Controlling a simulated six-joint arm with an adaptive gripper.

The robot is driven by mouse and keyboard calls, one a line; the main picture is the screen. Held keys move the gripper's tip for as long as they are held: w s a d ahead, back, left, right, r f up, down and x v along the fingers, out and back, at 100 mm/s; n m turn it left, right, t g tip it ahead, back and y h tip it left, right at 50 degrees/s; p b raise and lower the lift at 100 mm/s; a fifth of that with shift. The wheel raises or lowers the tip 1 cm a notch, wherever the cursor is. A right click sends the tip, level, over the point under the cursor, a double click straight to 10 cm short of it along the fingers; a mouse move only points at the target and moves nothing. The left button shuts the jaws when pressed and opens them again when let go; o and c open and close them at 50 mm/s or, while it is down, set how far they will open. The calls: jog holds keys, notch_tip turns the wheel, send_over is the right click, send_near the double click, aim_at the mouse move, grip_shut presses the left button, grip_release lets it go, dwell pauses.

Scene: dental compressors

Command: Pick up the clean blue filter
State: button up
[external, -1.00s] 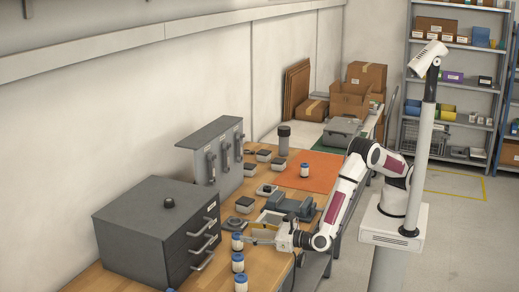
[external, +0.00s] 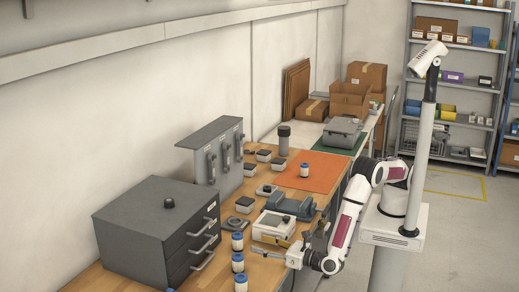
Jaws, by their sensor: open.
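Several small white cylindrical filters with blue tops stand upright on the wooden bench. One is at the front of the drawer cabinet (external: 237,241), a second blue-topped filter (external: 238,262) is just in front of it, and a third (external: 241,284) is nearer the bottom edge. Another filter (external: 304,170) stands alone on the orange mat (external: 325,180). I cannot tell which is clean. My gripper (external: 257,250) is open, low over the bench, just right of the first two filters. Its fingers look empty and apart from them, though the finger gap is small in view.
A grey drawer cabinet (external: 140,232) stands left of the filters. A white box-like device (external: 272,227) and a dark grey compressor part (external: 290,206) lie behind my gripper. Several small boxes stand farther back. The orange mat has free room.

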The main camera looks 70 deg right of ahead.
aim_at(242, 239)
jog(key=shift+w+d, duration=0.15)
jog(key=shift+w, duration=1.35)
jog(key=shift+w+d, duration=0.15)
jog(key=shift+w, duration=1.35)
jog(key=shift+w, duration=0.1)
jog(key=shift+w+d+f, duration=0.15)
jog(key=shift+w, duration=1.1)
jog(key=shift+w+d+f, duration=0.15)
jog(key=shift+w, duration=1.05)
jog(key=c, duration=1.1)
